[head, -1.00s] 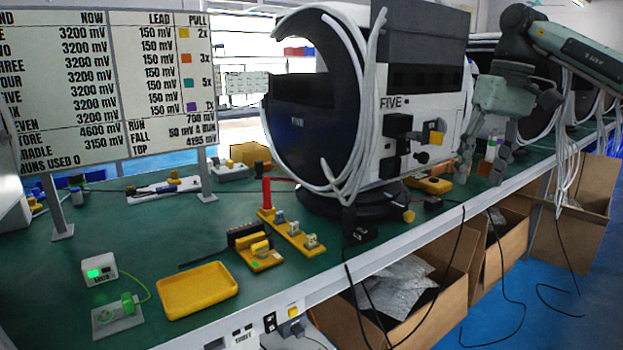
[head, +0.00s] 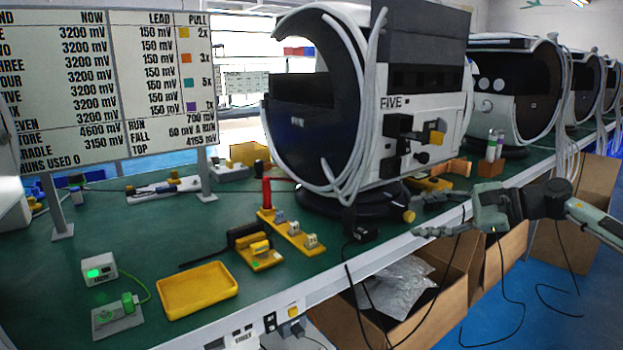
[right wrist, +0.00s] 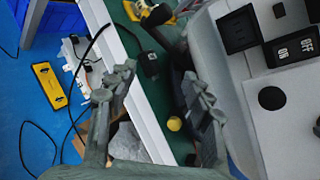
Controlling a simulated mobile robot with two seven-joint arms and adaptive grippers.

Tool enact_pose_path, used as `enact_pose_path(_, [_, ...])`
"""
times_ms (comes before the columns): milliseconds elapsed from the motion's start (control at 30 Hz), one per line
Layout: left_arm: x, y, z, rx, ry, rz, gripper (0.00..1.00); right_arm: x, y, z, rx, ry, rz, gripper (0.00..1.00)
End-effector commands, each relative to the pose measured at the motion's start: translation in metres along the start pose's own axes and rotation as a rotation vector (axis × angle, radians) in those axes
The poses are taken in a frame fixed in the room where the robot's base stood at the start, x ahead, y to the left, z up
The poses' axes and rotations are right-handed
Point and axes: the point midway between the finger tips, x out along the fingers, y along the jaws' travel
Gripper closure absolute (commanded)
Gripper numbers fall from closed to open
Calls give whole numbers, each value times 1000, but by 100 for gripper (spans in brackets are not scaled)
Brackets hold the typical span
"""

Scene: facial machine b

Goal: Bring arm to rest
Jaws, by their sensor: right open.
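My right arm comes in from the right in the head view. Its gripper (head: 422,216) points left, with its fingers apart and nothing between them. My left gripper is not in view.
On the green bench (head: 150,240) are a yellow tray (head: 198,290), a green-lit meter (head: 99,270) and yellow racks (head: 290,232). A sign (head: 110,85) stands at the left. Open cardboard boxes (head: 495,265) and hanging black cables are below the front edge.

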Motion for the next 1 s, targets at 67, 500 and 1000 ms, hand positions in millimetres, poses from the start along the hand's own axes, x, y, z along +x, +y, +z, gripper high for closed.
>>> enact_pose_path(67, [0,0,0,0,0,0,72,7,6,-19,312,-48,-162,49])
enact_pose_path(500, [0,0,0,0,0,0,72,-114,122,-227,1956,-305,-1185,49])
enact_pose_path(1000, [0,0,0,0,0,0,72,-276,356,-304,-2079,454,1940,49])
